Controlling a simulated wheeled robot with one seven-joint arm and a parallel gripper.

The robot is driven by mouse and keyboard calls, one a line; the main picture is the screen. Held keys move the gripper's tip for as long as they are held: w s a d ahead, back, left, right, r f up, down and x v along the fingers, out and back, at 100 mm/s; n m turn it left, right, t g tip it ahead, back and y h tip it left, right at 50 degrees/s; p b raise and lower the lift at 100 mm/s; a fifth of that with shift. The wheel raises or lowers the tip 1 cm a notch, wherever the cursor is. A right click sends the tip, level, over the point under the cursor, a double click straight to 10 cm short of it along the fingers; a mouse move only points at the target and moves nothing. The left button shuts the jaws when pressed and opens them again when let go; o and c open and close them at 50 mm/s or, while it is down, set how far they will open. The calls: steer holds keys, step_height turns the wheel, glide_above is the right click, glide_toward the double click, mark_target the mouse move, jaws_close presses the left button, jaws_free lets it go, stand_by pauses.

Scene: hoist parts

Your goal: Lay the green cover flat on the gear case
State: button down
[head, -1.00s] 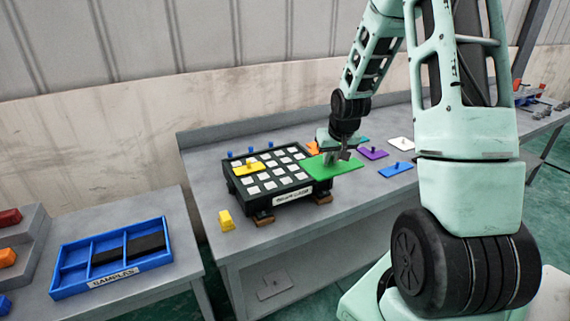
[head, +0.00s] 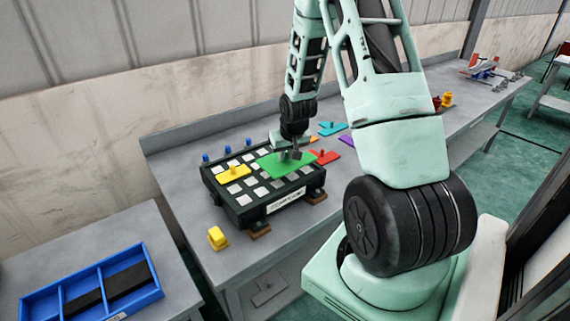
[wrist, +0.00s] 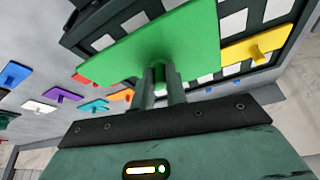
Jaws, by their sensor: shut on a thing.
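The green cover (head: 287,164) is a flat plate with a small knob. My gripper (head: 291,154) is shut on its knob; the wrist view also shows the green cover (wrist: 160,42) in front of the fingers (wrist: 161,80). The cover is over the right part of the black gear case (head: 239,200), which has a grid of pale squares on top. I cannot tell whether the cover touches the case. A yellow cover (head: 234,173) lies on the left part of the case and also shows in the wrist view (wrist: 258,50).
A red cover (head: 325,157) and a teal cover (head: 331,128) lie on the bench right of the case. A yellow block (head: 217,238) stands at the front left. Blue pegs (head: 227,150) stand behind the case. A blue tray (head: 92,291) is on the left table.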

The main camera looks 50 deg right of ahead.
mark_target(286, 163)
steer(key=shift+f+p, duration=0.35)
steer(key=shift+f, duration=1.7)
steer(key=shift+f, duration=0.1)
steer(key=c, duration=1.4)
jaws_free()
